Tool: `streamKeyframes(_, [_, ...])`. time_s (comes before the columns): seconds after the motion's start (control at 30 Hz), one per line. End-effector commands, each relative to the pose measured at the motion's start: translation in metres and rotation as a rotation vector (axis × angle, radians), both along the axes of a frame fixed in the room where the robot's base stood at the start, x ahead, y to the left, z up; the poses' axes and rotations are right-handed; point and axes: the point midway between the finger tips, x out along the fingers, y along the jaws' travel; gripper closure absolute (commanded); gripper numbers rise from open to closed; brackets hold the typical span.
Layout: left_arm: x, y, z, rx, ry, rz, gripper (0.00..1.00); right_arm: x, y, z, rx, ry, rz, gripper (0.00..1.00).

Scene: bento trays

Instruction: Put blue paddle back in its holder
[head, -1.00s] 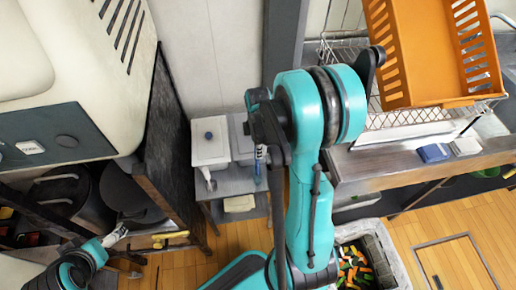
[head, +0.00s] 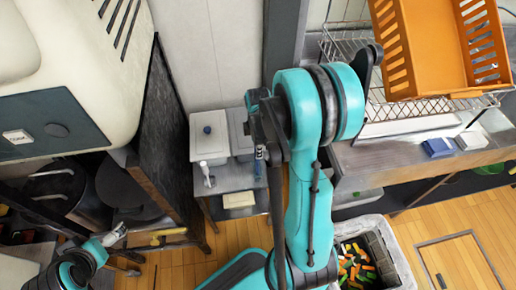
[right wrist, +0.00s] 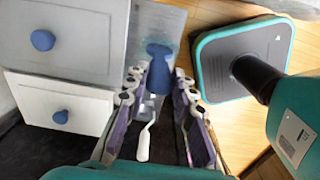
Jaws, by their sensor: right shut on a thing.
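The blue paddle (right wrist: 158,75) shows between the fingers of my right gripper (right wrist: 158,100) in the right wrist view. The gripper is shut on it. In the head view, my right gripper (head: 262,150) is at the small grey table, and a bit of blue (head: 259,168) shows just below it. A white-handled utensil (head: 207,175) is left of the gripper, in front of a lidded container. It also shows in the right wrist view (right wrist: 143,143). I cannot clearly make out the holder. My left gripper (head: 116,236) is low at the left, its fingers too small to judge.
Two grey lidded containers (head: 208,138) with blue knobs stand on the small table (head: 233,180). An orange basket (head: 425,45) sits on a wire rack at the right. A bin of scraps (head: 385,250) stands on the floor. Dark pots (head: 125,190) are on the left.

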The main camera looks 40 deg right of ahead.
Motion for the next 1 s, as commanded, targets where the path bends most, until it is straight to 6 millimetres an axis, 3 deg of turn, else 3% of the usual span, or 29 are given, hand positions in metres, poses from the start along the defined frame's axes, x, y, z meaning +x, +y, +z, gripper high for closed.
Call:
streamKeyframes(0.53, [0.000,0.000,-0.021,0.000,0.000,0.000,0.00,0.000,0.000,-0.023,0.000,0.000,0.000,1.00])
streamKeyframes(0.87, [0.000,0.000,-0.021,0.000,0.000,0.000,0.00,0.000,0.000,-0.024,0.000,0.000,0.000,1.00])
streamKeyframes(0.9, [0.000,0.000,-0.021,0.000,0.000,0.000,0.00,0.000,0.000,-0.024,0.000,0.000,0.000,0.65])
streamKeyframes(0.97, [0.000,0.000,-0.021,0.000,0.000,0.000,0.00,0.000,0.000,-0.024,0.000,0.000,0.000,0.51])
streamKeyframes(1.0, [0.000,0.000,-0.021,0.000,0.000,0.000,0.00,0.000,0.000,-0.024,0.000,0.000,0.000,0.51])
